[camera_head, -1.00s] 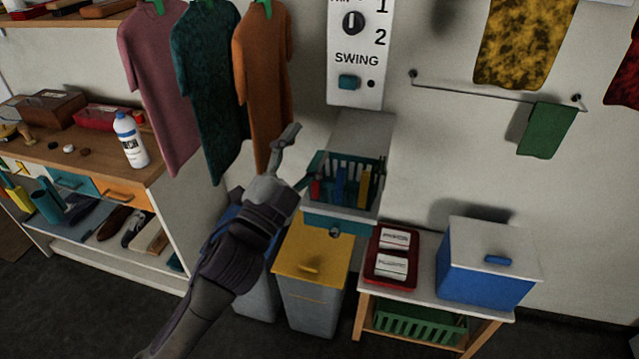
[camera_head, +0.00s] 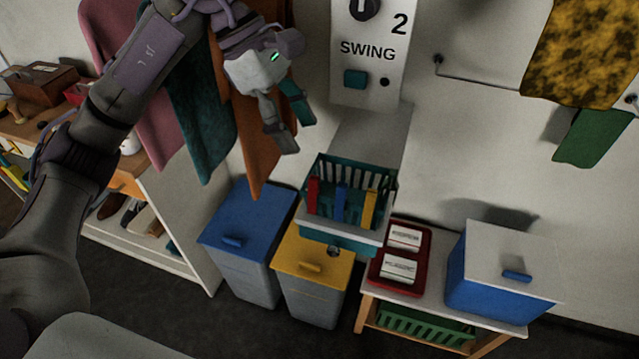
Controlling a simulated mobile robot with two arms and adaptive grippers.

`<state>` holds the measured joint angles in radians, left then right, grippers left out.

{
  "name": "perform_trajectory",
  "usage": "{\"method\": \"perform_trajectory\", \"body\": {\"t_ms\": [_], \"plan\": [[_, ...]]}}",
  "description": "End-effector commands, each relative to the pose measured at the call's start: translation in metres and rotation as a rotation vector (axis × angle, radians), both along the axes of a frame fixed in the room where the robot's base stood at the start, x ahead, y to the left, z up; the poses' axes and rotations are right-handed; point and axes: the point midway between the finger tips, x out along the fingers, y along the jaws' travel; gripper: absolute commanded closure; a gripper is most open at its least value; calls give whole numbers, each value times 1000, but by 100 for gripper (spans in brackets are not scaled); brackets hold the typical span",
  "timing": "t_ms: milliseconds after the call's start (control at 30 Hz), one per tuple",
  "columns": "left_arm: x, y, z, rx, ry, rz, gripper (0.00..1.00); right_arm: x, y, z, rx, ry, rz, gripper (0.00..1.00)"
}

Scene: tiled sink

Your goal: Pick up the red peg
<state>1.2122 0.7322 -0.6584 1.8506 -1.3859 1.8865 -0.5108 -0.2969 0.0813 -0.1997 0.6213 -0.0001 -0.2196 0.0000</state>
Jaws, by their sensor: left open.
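The red peg (camera_head: 313,195) stands upright at the left front of a teal slatted basket (camera_head: 385,178) on a small wall shelf. A blue peg (camera_head: 340,200) and a yellow peg (camera_head: 369,208) stand to its right. My left gripper (camera_head: 292,133) is open and empty. Its fingers point down, above and left of the red peg in the picture, in front of the orange shirt. My right gripper is not in view.
A blue-lidded bin (camera_head: 247,221) and a yellow-lidded bin (camera_head: 313,262) stand below. A red tray (camera_head: 420,262) and a blue box (camera_head: 497,285) sit on the bench at right. A switch panel (camera_head: 368,60) is on the wall above.

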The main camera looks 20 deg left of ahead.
Motion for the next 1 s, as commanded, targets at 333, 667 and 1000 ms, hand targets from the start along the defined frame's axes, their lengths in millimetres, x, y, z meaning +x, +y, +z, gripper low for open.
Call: {"method": "perform_trajectory", "body": {"t_ms": [333, 667, 1000], "plan": [[0, 1, -36, 75, -4, 6, 41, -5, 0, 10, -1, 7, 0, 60], [0, -15, -76, 72, -8, 8, 41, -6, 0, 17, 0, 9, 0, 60], [-2, -23, -115, 71, -4, 6, 41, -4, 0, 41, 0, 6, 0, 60]]}}
